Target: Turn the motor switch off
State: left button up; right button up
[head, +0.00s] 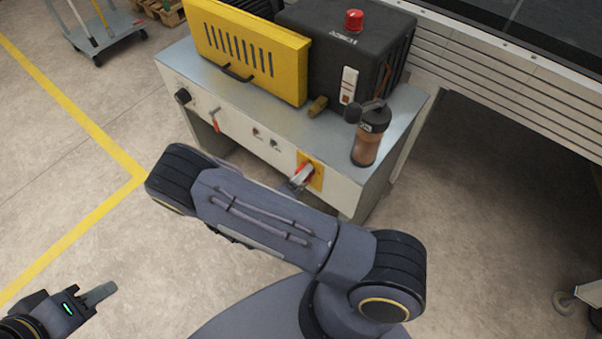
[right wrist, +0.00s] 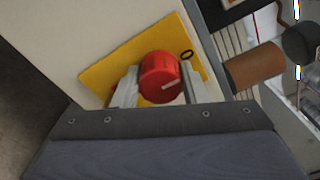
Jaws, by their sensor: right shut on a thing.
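The motor switch is a red round knob (right wrist: 160,77) on a yellow plate (right wrist: 100,78), on the front of the grey machine cabinet. A white line shows on the knob's face, and a black ring-shaped mark is on the plate beside it. In the head view the yellow plate (head: 316,180) is partly covered by my right gripper (head: 302,175). In the right wrist view my right gripper's two fingers (right wrist: 158,88) are shut on the knob, one on each side. My left gripper (head: 101,293) is at the lower left, away from the cabinet; its finger gap is not clear.
The cabinet top (head: 285,118) carries a yellow vented cover (head: 248,55), a black box (head: 345,50) with a red button, and a brown bottle-like container (head: 366,147) near the switch. A small red lever (head: 215,119) is further left.

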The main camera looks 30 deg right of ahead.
dwell(0.5)
jog(key=o, duration=1)
jog(key=shift+a, duration=0.1)
jog(key=v, duration=0.7)
jog(key=shift+s+a, duration=0.15)
jog(key=shift+a, duration=0.1)
